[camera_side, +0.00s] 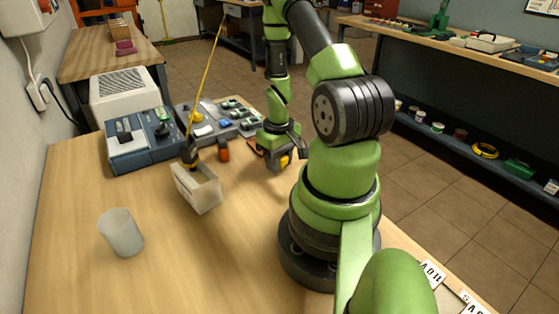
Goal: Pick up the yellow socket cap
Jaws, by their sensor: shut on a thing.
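My gripper (281,158) is low over the table, just left of the arm's base. It is shut on a small yellow piece (286,161), which looks like the yellow socket cap. The dark fingers and gripper body hide part of it, so its full shape does not show. I cannot tell whether the cap touches the table.
A cream open box (197,189) stands left of the gripper, with a dark plug on a yellow cable (207,75) above it. A translucent cup (121,233) stands front left. A blue device (140,143) and a grey unit (208,124) stand behind. The front table is clear.

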